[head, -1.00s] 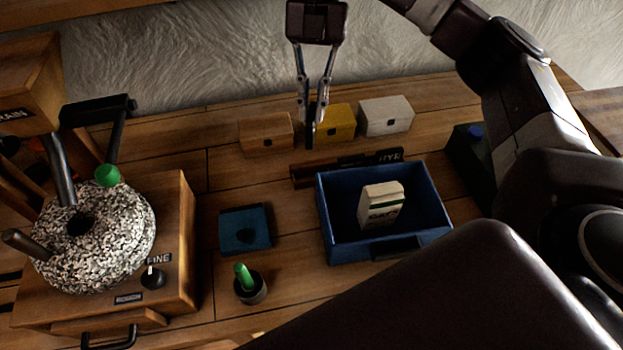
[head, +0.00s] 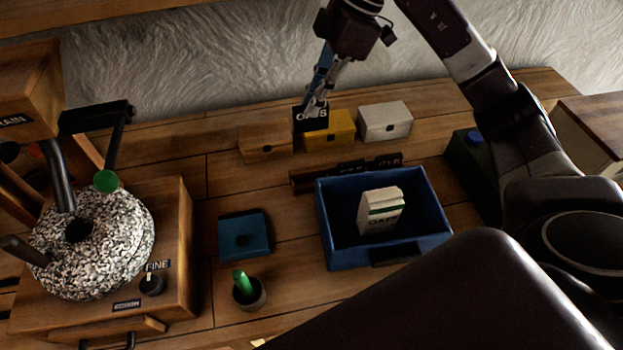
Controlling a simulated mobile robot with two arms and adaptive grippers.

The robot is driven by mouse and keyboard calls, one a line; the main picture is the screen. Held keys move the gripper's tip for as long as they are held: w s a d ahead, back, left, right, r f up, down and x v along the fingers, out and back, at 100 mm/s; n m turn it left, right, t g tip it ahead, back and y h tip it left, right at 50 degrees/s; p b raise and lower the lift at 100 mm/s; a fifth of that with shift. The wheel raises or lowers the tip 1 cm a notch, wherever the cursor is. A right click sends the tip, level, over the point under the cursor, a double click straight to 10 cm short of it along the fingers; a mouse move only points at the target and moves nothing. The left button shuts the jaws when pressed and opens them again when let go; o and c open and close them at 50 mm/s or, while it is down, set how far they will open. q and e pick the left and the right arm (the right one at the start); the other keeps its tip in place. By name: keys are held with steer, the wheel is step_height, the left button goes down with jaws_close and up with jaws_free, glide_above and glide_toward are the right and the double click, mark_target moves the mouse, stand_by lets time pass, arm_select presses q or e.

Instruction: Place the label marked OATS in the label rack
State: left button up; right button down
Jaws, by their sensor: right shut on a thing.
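My right gripper (head: 317,103) is shut on a small black label with white lettering that reads OATS (head: 311,121). It holds the label upright in front of the wooden and yellow boxes at the back of the bench. The label rack (head: 303,182) is a low dark wooden bar behind the blue tray, below and a little right of the label in the picture. Black labels stand at the rack's right part; one (head: 387,160) seems to read RYE. The rack's left part looks bare. My left gripper is not in view.
A blue tray (head: 335,252) holds a white packet (head: 381,210). Small wooden (head: 264,143), yellow (head: 342,128) and white (head: 385,121) boxes stand behind the rack. A mill with a speckled stone (head: 110,245) stands left. A blue square block (head: 244,235) and a cup with a green item (head: 250,296) lie between.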

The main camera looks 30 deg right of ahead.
step_height(320, 180, down, 19)
steer(key=p, duration=0.3)
steer(key=shift+f, duration=0.2)
steer(key=c, duration=2.5)
jaws_free()
steer(key=o, duration=0.5)
steer(key=b+v, duration=0.2)
steer(key=v, duration=1)
